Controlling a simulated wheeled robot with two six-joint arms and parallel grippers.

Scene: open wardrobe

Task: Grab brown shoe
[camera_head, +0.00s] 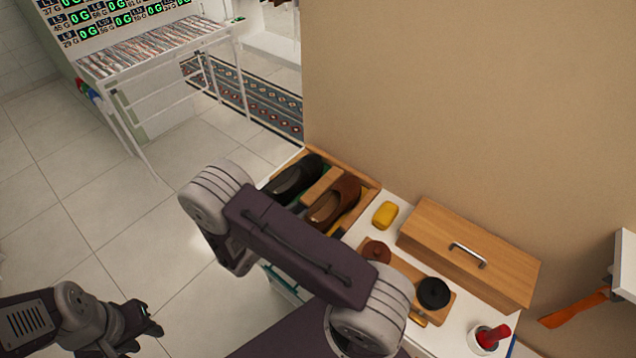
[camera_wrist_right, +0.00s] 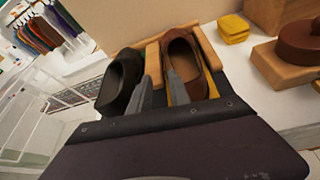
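The brown shoe (camera_head: 334,203) sits in a wooden tray (camera_head: 372,188) on the white cabinet top, to the right of a black shoe (camera_head: 293,180). In the right wrist view, the brown shoe (camera_wrist_right: 183,58) is upright, its opening visible. My right gripper (camera_wrist_right: 158,73) is open and empty. Its right finger is in front of the brown shoe's left side, and its left finger is near the black shoe (camera_wrist_right: 120,80); I cannot tell if either touches. My right arm hides this gripper in the head view. My left gripper (camera_head: 143,321) is over the floor, far from the shoes.
A wooden divider (camera_wrist_right: 153,60) stands between the shoes. A yellow block (camera_head: 385,214), a wooden box with a handle (camera_head: 470,249), round lidded items and a red-topped cup (camera_head: 490,337) crowd the right. A beige wall (camera_head: 470,100) rises behind.

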